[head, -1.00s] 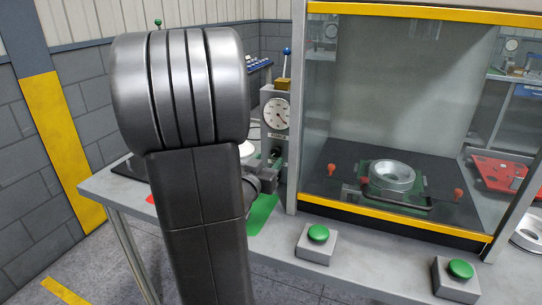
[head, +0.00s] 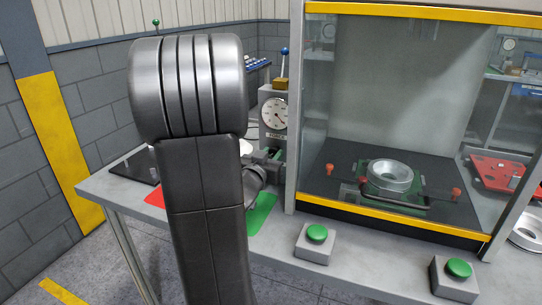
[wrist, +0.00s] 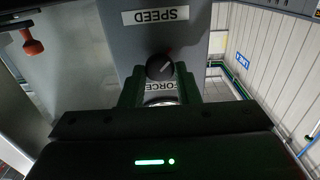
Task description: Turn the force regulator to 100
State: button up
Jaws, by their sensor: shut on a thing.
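The force regulator is a black round knob (wrist: 160,67) with a small red mark, on a grey panel between the upside-down FORCE label (wrist: 158,86) and SPEED label (wrist: 155,15) in the wrist view. My gripper (wrist: 160,76) has its two dark green fingers on either side of the knob, shut on it. In the head view my gripper (head: 270,156) reaches the panel just below a round white gauge (head: 274,113). The knob is hidden there. The gauge has a red needle, but its numbers are too small to read.
A glass-fronted cabinet with a yellow lower bar (head: 390,222) stands right of the panel, holding a metal ring (head: 390,174). Two green push buttons (head: 317,233) (head: 459,268) sit in front. Green (head: 262,214) and red (head: 155,196) mats lie on the bench.

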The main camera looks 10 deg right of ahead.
jog(key=m+b, duration=0.3)
jog(key=shift+f+m, duration=0.2)
jog(key=shift+m, duration=0.1)
jog(key=shift+s+d+r+m+b, duration=0.1)
jog(key=shift+m+b, duration=1.95)
jog(key=shift+m, duration=0.55)
jog(key=o, duration=0.9)
jog(key=shift+o, duration=0.2)
jog(key=p+v, duration=0.1)
jog(key=v, duration=1.2)
jog(key=shift+s+a+p, duration=0.25)
jog(key=shift+s+p, duration=0.05)
jog(key=shift+s, duration=0.05)
